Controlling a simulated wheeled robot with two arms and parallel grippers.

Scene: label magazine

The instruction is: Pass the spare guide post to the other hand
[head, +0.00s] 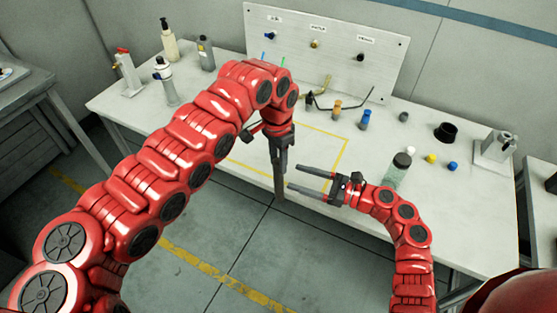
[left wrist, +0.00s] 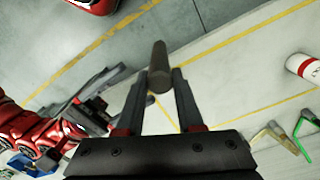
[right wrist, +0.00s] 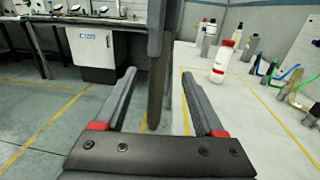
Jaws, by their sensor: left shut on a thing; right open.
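The spare guide post (head: 279,187) is a plain grey-brown rod. My left gripper (head: 279,150) is shut on its upper part and holds it upright, hanging down near the table's front edge. The left wrist view shows the post (left wrist: 159,66) between the left fingertips (left wrist: 161,90). My right gripper (head: 296,179) is open and empty, its fingers pointing left toward the post's lower part. In the right wrist view the post (right wrist: 157,95) lines up between the open right fingers (right wrist: 159,73); whether it is between the tips or just beyond them I cannot tell.
The white table (head: 225,110) has a yellow outlined area (head: 340,158). A labelled panel (head: 390,62) stands at the back. Bottles, including a dark one (head: 206,54), stand back left. A black cup (head: 446,131), a green-tinted jar (head: 398,170) and small caps sit right.

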